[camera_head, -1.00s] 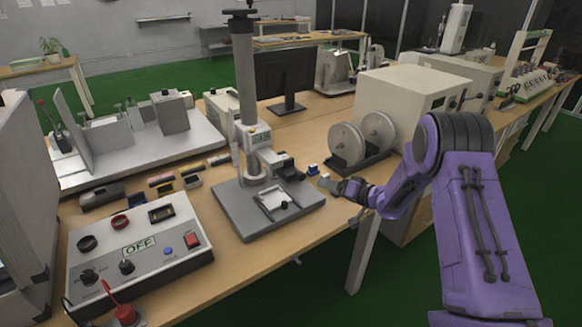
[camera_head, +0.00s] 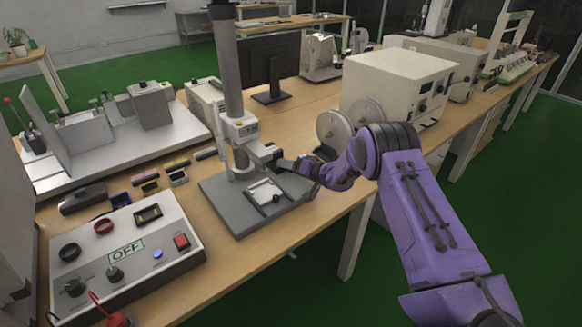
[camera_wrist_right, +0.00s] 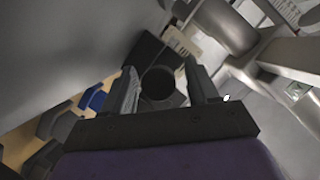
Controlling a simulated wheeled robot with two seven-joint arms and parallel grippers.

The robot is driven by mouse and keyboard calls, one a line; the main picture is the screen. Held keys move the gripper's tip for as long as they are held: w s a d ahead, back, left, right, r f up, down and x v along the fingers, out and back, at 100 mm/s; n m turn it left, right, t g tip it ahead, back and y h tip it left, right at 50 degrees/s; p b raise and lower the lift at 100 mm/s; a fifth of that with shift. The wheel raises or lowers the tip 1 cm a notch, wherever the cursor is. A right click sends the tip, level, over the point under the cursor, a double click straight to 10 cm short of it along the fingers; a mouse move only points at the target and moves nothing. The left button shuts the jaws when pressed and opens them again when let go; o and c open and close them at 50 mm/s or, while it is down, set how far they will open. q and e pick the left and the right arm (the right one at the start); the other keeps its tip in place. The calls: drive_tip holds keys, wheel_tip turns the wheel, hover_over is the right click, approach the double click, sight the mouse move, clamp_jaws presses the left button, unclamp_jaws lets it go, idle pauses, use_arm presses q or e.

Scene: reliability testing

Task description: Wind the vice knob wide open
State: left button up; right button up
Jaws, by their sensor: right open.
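The small pale vice (camera_head: 264,190) sits on the grey base plate of a tall column stand, in the middle of the head view. A small black knob (camera_head: 276,198) shows at its near right side. My right gripper (camera_head: 288,164) reaches in from the right, above the right part of the base plate and close to the stand's dark head part. In the right wrist view my open gripper (camera_wrist_right: 161,76) has a dark round part (camera_wrist_right: 158,84) between its fingers. I cannot tell whether this is the vice knob or whether the fingers touch it. My left gripper is out of view.
The stand's thick column (camera_head: 228,70) rises just left of the gripper. A control box (camera_head: 127,251) marked OFF stands at front left. A reel (camera_head: 334,131) and a cream cabinet (camera_head: 398,82) stand behind my right arm. The table's front edge runs below the base plate.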

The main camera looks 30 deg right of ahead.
drive_tip(key=c, duration=1)
